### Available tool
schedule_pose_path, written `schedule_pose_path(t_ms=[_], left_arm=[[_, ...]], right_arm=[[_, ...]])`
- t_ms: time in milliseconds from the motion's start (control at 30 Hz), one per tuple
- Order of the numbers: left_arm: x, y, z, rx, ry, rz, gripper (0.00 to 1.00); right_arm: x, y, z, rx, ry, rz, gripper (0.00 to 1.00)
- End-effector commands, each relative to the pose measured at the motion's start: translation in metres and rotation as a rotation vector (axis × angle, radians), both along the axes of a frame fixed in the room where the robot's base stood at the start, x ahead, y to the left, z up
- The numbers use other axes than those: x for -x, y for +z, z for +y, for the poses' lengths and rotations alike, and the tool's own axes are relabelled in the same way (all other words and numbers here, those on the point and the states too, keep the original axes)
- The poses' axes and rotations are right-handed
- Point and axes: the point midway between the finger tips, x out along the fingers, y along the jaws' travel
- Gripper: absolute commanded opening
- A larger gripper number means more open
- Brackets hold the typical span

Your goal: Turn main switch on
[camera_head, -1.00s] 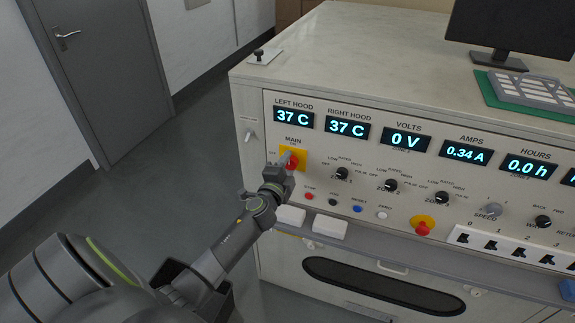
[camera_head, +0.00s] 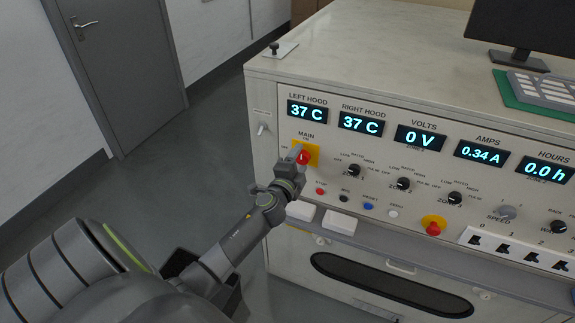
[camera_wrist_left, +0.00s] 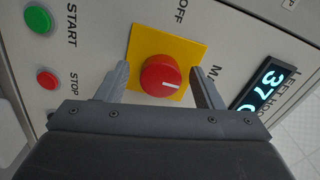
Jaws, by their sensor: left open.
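The main switch is a red rotary knob on a yellow square plate; it shows in the head view (camera_head: 303,158) and in the left wrist view (camera_wrist_left: 161,76). A white mark on the knob points right in the wrist view, toward neither clear end that I can read. My left gripper (camera_head: 296,165) is at the switch, and it also shows in the wrist view (camera_wrist_left: 160,85). Its two fingers are open, one on each side of the knob, with visible gaps. The gripper partly covers the plate in the head view. My right gripper is not in view.
The panel has displays, such as the left hood display (camera_head: 307,111), and small zone knobs (camera_head: 354,170) to the right. A red stop button (camera_wrist_left: 47,79) and green start button (camera_wrist_left: 38,20) are near the switch. A ledge (camera_head: 380,240) juts out below.

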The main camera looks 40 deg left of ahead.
Motion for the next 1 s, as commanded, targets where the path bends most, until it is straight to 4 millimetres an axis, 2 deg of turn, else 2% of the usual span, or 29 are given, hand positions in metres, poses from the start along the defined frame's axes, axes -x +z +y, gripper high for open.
schedule_pose_path(t_ms=[700, 833, 1000], left_arm=[[0.137, -0.002, -0.033, 0.001, 0.001, 0.002, 0.61], [0.153, -0.002, -0.037, 0.001, 0.001, 0.002, 0.61], [0.162, -0.001, -0.039, 0.001, 0.001, 0.001, 0.61]], right_arm=[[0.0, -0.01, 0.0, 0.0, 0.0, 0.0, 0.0], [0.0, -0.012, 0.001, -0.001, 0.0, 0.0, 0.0], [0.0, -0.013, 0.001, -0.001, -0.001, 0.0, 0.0]])
